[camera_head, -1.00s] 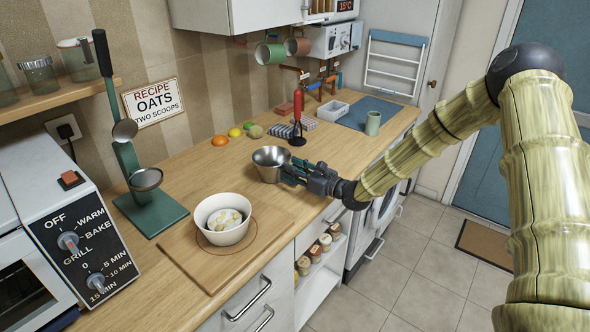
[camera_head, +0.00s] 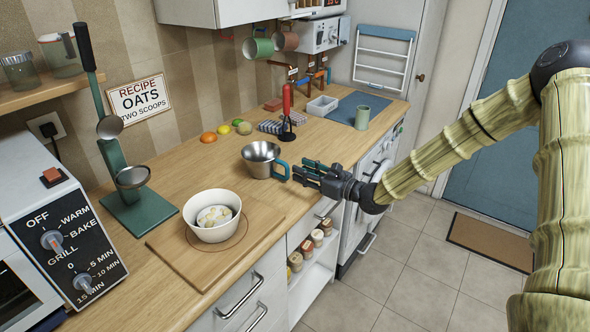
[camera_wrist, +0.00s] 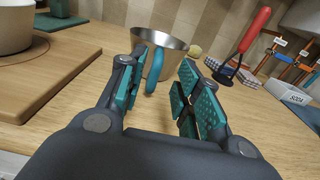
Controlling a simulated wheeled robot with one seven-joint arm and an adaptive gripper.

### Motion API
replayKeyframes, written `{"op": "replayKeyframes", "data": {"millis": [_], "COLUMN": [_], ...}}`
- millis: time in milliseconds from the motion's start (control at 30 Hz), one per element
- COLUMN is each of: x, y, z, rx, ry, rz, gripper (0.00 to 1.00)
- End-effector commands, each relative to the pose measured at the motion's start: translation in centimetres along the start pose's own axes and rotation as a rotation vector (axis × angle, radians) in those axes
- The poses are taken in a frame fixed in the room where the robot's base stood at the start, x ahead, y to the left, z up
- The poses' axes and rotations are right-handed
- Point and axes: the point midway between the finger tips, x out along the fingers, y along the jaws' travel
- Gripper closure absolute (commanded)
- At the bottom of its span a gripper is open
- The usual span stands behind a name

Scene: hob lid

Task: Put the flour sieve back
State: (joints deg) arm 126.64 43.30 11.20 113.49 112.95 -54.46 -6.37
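A metal cup-shaped vessel with a teal loop handle (camera_head: 260,158), which looks like the flour sieve, stands upright on the wooden counter. Its inside is too small to make out. In the wrist view the cup (camera_wrist: 164,40) is straight ahead, its handle facing me in line with the gap between my fingers. My gripper (camera_head: 307,173) is open and empty, just right of the handle and apart from it in the head view. Both teal-padded fingers (camera_wrist: 160,95) show spread in the wrist view.
A white bowl (camera_head: 212,232) on a wooden board (camera_head: 262,222) stands front left. A red-handled tool (camera_head: 287,112) stands upright behind the cup. Green and copper mugs (camera_head: 258,47) hang from a labelled rail. A white tray (camera_head: 321,106) and green cup (camera_head: 362,118) are farther back.

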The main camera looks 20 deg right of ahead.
Motion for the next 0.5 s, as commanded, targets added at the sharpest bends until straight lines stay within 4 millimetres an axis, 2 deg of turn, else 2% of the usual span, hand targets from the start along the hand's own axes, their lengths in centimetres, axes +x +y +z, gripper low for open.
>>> {"op": "replayKeyframes", "data": {"millis": [200,500], "x": [-2.7,-4.0], "y": [-0.1,0.0], "z": [-0.1,0.0], "rx": [0.001,0.001], "ry": [0.0,0.0], "rz": [-0.002,0.0], "gripper": [0.67,0.67]}}
